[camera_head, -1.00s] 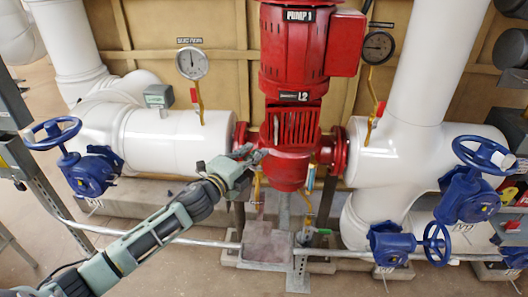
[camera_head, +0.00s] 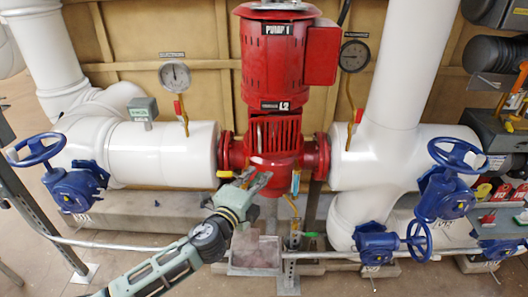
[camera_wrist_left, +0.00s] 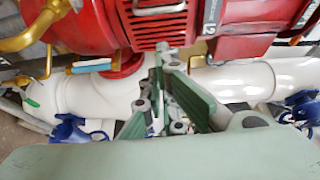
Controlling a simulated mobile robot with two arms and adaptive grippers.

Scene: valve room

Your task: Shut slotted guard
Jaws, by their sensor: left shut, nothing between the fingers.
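The slotted guard (camera_head: 276,135) is a red panel with upright slots on the red pump, below the motor and the L2 label. It also shows in the left wrist view (camera_wrist_left: 157,22), at the top. I cannot tell exactly how far it stands open. My left gripper (camera_head: 258,182) is in front of the pump's lower body, below the guard and apart from it in the head view. Its fingers also show in the left wrist view (camera_wrist_left: 168,75); they are shut and empty. My right gripper is in neither view.
White pipes (camera_head: 162,155) run to both sides of the pump. A gauge (camera_head: 174,76) stands at the left and another (camera_head: 354,56) at the right. Blue valve handwheels (camera_head: 38,150) are at both sides. A metal conduit (camera_head: 130,246) crosses low in front.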

